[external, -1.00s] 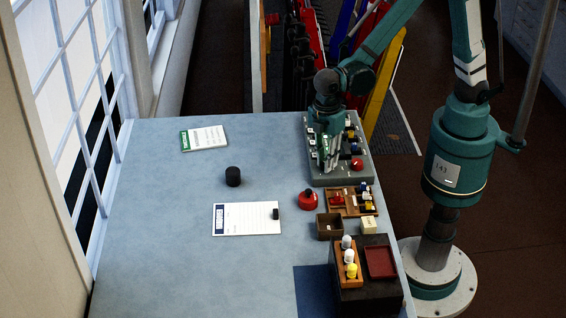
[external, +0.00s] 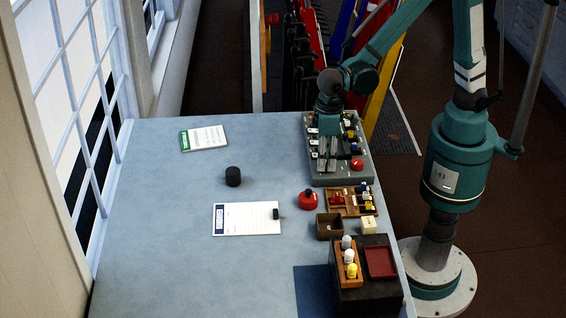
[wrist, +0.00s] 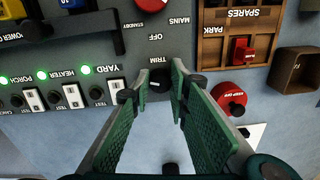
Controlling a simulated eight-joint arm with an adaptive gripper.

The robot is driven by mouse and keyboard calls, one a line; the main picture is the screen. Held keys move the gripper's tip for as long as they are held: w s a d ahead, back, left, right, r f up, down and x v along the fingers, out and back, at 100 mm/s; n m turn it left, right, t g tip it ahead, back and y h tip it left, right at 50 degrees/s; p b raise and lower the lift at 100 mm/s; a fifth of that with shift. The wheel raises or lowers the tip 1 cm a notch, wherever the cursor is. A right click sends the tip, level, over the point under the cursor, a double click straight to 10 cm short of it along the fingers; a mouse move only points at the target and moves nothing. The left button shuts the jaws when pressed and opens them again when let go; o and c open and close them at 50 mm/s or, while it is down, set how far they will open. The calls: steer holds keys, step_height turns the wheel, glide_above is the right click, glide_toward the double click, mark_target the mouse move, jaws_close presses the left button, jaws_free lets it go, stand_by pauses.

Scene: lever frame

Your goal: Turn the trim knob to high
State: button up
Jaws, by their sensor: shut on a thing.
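The grey control panel (external: 356,176) stands at the far right of the table. In the wrist view the dark trim knob (wrist: 160,77) sits just past the word TRIM on the panel (wrist: 130,62). My gripper (wrist: 161,84) is shut on the knob, with one green finger on each side. The fingers and the angle hide most of the knob, and I cannot read its setting. In the external view my gripper (external: 324,168) is low over the panel's front left part and hides the knob.
The table's middle left (external: 160,180) is mostly clear.

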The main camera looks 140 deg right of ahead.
steer(key=shift+m, duration=0.8)
steer(key=o, duration=0.9)
steer(key=shift+s+d+r, duration=0.1)
steer(key=shift+r, duration=2.9)
steer(key=shift+s+r, duration=0.1)
steer(key=shift+r, duration=2.9)
